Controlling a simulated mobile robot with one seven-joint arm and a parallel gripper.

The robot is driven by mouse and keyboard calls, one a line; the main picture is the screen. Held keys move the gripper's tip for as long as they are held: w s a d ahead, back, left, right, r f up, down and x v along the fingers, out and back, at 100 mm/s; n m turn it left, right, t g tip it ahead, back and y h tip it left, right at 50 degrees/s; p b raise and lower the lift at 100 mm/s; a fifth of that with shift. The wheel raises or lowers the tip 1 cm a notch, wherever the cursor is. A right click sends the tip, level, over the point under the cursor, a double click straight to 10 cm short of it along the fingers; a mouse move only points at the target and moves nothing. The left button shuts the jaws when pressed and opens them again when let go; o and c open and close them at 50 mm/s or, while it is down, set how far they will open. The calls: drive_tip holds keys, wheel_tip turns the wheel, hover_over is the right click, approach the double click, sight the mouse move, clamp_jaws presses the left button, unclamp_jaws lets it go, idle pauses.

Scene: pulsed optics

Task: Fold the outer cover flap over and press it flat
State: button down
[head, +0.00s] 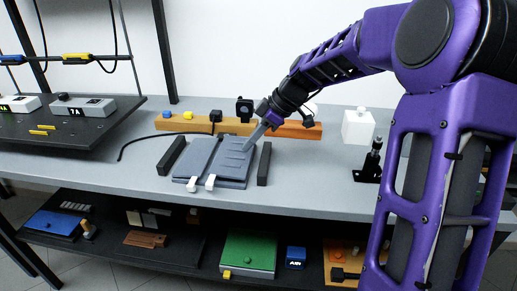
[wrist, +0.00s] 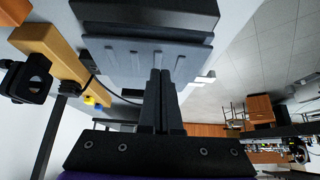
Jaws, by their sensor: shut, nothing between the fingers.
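The grey-blue cover lies on the bench between two black bars, with a plain left panel (head: 196,156) and a right panel (head: 230,168) marked by raised strips. Two white tabs (head: 210,182) stick out at its front edge. I cannot tell which panel is the outer flap, or whether it lies fully flat. My gripper (head: 246,149) is shut and empty, with its tips pointing down at the right panel. In the wrist view the closed fingers (wrist: 160,73) overlap the ridged panel (wrist: 115,55); contact cannot be told. A white tab (wrist: 205,78) shows beside it.
Black bars stand left (head: 171,156) and right (head: 264,164) of the cover. Behind are an orange-brown beam (head: 295,131), a small black device (head: 244,109) and a black cable. A white block (head: 357,127) and a black post fixture (head: 371,162) stand to the right.

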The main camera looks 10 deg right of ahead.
drive_tip(key=shift+w+a+f, duration=0.2)
drive_tip(key=shift+a, duration=0.4)
drive_tip(key=shift+r, duration=0.15)
wheel_tip(320, 180, up, 7)
drive_tip(key=p, duration=0.4)
